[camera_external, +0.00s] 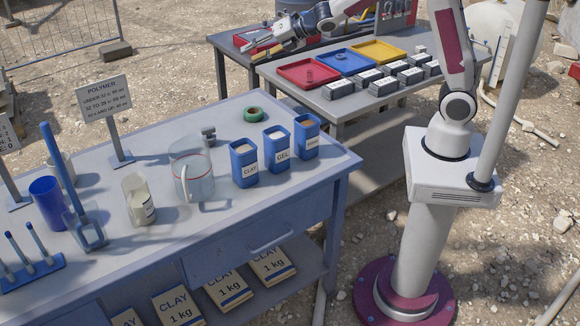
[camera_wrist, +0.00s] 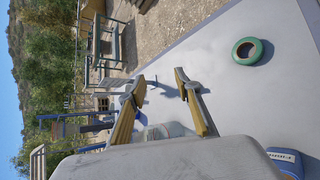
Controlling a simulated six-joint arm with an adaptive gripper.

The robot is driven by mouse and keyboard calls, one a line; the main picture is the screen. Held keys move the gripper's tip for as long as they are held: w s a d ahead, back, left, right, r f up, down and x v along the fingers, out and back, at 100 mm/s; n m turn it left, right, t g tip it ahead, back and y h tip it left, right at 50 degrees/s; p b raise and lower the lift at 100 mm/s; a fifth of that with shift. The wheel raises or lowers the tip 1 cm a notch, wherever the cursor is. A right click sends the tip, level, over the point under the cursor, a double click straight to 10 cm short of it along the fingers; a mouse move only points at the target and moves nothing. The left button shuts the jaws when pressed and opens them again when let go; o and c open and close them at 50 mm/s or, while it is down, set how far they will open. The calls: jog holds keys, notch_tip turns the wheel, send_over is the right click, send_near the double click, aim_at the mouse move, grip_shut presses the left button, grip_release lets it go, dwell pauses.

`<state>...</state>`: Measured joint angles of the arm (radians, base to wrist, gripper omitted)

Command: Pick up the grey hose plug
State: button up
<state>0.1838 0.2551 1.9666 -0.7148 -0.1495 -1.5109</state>
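A small grey fitting (camera_external: 208,135), which looks like the grey hose plug, stands on the blue-grey bench (camera_external: 130,262) in the outside view. It is behind the glass jug (camera_external: 196,178) and left of the green tape ring (camera_external: 253,114). My gripper (camera_external: 252,44) is well apart from it, toward the back at the upper middle of the picture. In the wrist view my gripper (camera_wrist: 160,84) has its two fingers spread with nothing held between them. The tape ring (camera_wrist: 247,51) is right of the fingers; I cannot make out the plug there.
Blue CLAY (camera_external: 244,164) and GEL (camera_external: 277,147) tubs and a third tub (camera_external: 306,137) stand right of the jug. The polymer sign (camera_external: 104,98), a small beaker (camera_external: 138,200) and a blue cup (camera_external: 47,203) are left. A second table (camera_external: 345,103) holds coloured trays and grey blocks.

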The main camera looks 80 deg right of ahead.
jog(key=w+a+f+n+y, duration=0.2)
jog(key=w+f+n+y, duration=0.1)
jog(key=w+f+n, duration=0.55)
jog(key=n+y, duration=0.5)
jog(key=n, duration=0.5)
send_near(209, 127)
jog(key=x, duration=0.2)
jog(key=shift+w+a, duration=0.3)
jog(key=shift+a, duration=0.1)
jog(key=shift+r, duration=0.1)
jog(key=shift+a, duration=0.1)
jog(key=shift+x, duration=1.25)
jog(key=shift+w, duration=0.1)
jog(key=shift+f+x, duration=0.15)
jog(key=shift+x, duration=1.1)
jog(key=shift+f+x, duration=0.15)
jog(key=shift+x, duration=1.1)
